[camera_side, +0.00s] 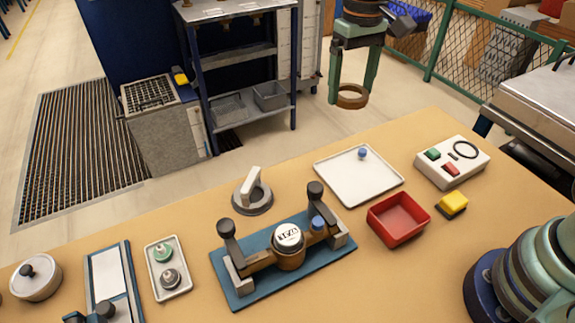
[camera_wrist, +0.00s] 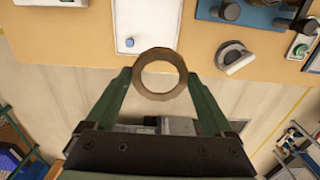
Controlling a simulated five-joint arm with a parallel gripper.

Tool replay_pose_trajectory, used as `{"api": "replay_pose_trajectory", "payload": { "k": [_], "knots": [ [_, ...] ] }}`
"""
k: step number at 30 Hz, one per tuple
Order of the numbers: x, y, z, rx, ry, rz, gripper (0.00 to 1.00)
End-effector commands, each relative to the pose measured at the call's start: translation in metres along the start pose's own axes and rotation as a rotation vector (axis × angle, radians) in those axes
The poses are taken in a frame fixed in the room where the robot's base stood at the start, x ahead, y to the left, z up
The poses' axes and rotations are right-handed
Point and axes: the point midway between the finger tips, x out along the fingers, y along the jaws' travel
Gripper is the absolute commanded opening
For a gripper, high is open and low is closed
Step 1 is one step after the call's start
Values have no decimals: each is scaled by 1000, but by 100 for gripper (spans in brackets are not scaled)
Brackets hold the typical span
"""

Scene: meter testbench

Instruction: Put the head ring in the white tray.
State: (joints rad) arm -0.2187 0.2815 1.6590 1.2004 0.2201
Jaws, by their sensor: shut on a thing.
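The head ring (camera_wrist: 160,95) is a brown ring held between the two green fingers of my gripper (camera_wrist: 160,74). In the side view the ring (camera_side: 352,105) hangs flat at the fingertips of my gripper (camera_side: 351,96), in the air above and behind the table's far edge in the picture. The white tray (camera_side: 340,185) lies flat on the table, in front of the ring in the side view. A small blue piece (camera_side: 362,152) is at the tray's far edge. In the wrist view the tray (camera_wrist: 150,18) is just above the ring, apart from it or partly behind it.
A red bin (camera_side: 398,218), a yellow-topped block (camera_side: 452,205) and a white button box (camera_side: 452,162) stand right of the tray. A grey disc with a white handle (camera_side: 252,192) is left of it. A meter fixture on a blue plate (camera_side: 245,285) is in front.

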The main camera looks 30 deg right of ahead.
Motion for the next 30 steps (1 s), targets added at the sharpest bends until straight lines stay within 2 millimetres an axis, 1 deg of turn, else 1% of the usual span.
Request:
{"api": "replay_pose_trajectory", "payload": {
  "k": [1, 9, 12, 15, 18, 23, 27, 30],
  "knots": [
    [13, 0, 2, 0, -7, 2, 29],
    [80, 1, 2, -1, -7, 2, 29],
    [103, 1, 2, -1, -6, 1, 29],
    [120, 1, 2, -1, -5, 1, 29],
    [131, 1, 1, -1, -3, 1, 29],
    [142, 1, 2, -1, -4, 1, 29],
    [163, 1, 2, -1, -4, 1, 29],
    [174, 1, 1, -1, -3, 1, 29]
  ]
}}
